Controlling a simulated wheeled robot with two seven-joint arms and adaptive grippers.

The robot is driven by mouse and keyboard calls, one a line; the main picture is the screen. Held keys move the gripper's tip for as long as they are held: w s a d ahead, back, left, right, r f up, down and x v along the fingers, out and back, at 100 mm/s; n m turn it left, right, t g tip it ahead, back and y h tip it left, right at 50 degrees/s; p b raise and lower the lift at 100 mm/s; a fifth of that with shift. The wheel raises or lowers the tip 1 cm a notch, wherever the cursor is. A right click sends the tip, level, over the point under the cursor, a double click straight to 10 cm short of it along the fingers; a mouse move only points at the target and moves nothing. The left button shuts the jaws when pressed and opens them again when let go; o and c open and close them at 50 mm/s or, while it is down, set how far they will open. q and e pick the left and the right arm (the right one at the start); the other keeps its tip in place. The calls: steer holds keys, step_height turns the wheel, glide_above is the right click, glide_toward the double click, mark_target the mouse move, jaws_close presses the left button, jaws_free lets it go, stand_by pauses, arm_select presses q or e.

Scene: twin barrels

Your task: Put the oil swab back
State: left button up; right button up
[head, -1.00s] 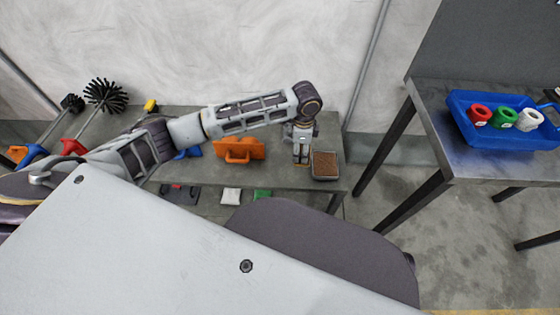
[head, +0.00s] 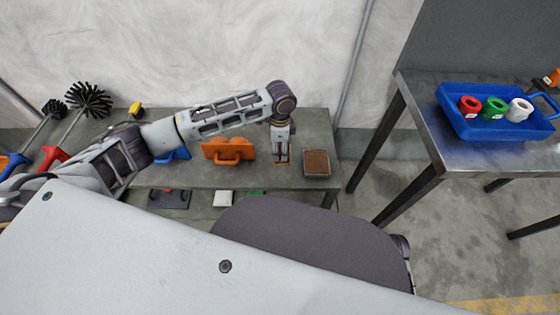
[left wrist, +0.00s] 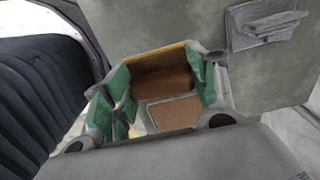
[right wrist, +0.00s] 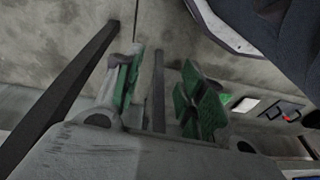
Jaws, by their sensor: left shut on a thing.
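My left gripper (head: 281,158) points down over the grey bench at the back, just left of a shallow tray (head: 316,163) with a brown inside. In the left wrist view, the green-padded fingers (left wrist: 160,100) are shut on a brown and tan piece (left wrist: 165,82), which I take to be the oil swab. Its lower part is hard to make out, and I cannot tell whether it touches the bench. My right gripper (right wrist: 158,95) shows only in the right wrist view, with its green pads wide apart and nothing between them.
An orange handled tool (head: 229,151) stands left of the gripper on the bench (head: 240,178). Brushes (head: 88,98) lie at the far left. A blue tray (head: 480,125) with red, green and white rings rests on the right table (head: 430,92). Bare floor lies between bench and table.

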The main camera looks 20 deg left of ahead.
arm_select(q)
step_height(320, 180, down, 2)
steer(key=shift+f+b, duration=0.15)
steer(key=shift+b, duration=0.15)
steer(key=shift+f, duration=0.25)
arm_select(e)
steer(key=shift+a+r, duration=0.15)
steer(key=shift+r, duration=0.5)
steer(key=shift+f, duration=0.1)
